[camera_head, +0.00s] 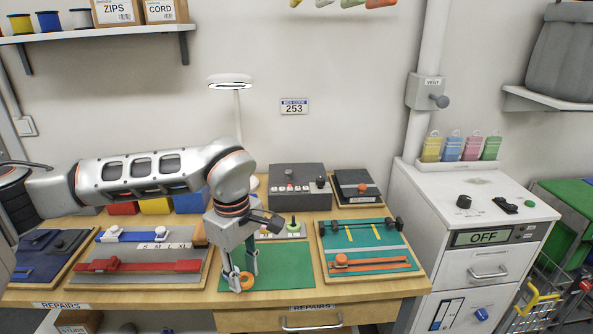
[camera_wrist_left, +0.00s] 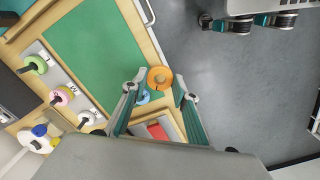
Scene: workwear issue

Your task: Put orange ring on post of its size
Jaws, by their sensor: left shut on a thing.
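The orange ring (camera_head: 246,281) is held between the fingers of my left gripper (camera_head: 241,277), near the front left part of the green mat (camera_head: 282,268). It also shows between the fingertips in the left wrist view (camera_wrist_left: 160,78). The post board lies behind the mat and is partly hidden by my left arm in the head view. In the left wrist view, a green ring (camera_wrist_left: 36,63), a pink ring (camera_wrist_left: 61,96) and a white ring (camera_wrist_left: 88,117) are around posts on it.
A board with red and blue straps (camera_head: 150,283) lies left of the mat. A teal board with an orange strap (camera_head: 371,268) lies to its right. A grey box with buttons (camera_head: 300,178) and a lamp (camera_head: 230,82) stand behind. The green mat is mostly clear.

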